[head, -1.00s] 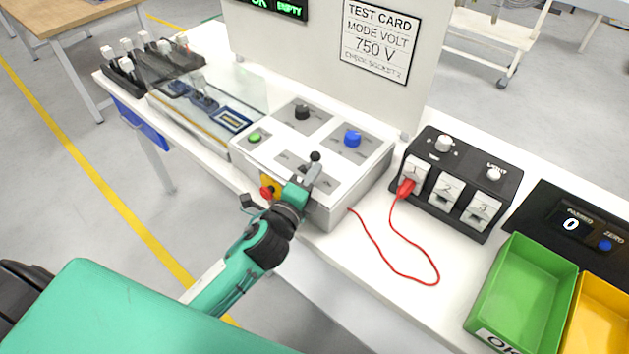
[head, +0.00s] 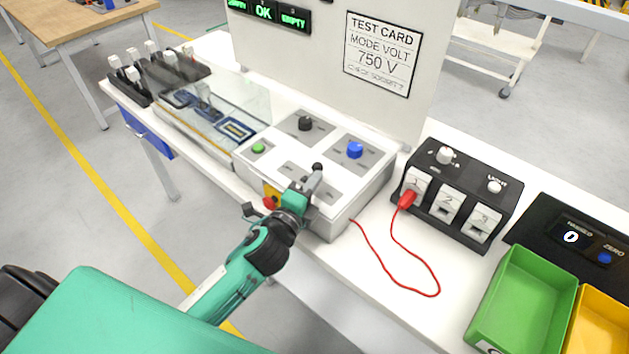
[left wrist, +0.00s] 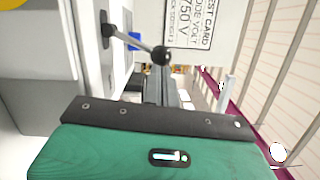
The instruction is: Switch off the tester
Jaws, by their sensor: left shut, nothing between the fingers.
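The tester (head: 345,205) is a white box with a sloped top on the bench. Its top carries a black knob (head: 305,123), a blue knob (head: 354,150) and a green button (head: 258,148). A red button on a yellow plate (head: 270,202) sits on its front, partly behind my left arm. My left gripper (head: 314,182) is shut and empty over the tester's near part, beside a lever with a black ball end (head: 318,167). In the left wrist view the lever (left wrist: 135,42) stands out from the panel, its ball just beyond the fingers; I cannot tell whether they touch. My right gripper is not in view.
A black socket box (head: 458,195) stands to the right, with a red cable (head: 388,270) plugged in and looped on the bench. A green bin (head: 522,300) and yellow bin (head: 600,325) are at the right. A board with a test card (head: 380,55) rises behind.

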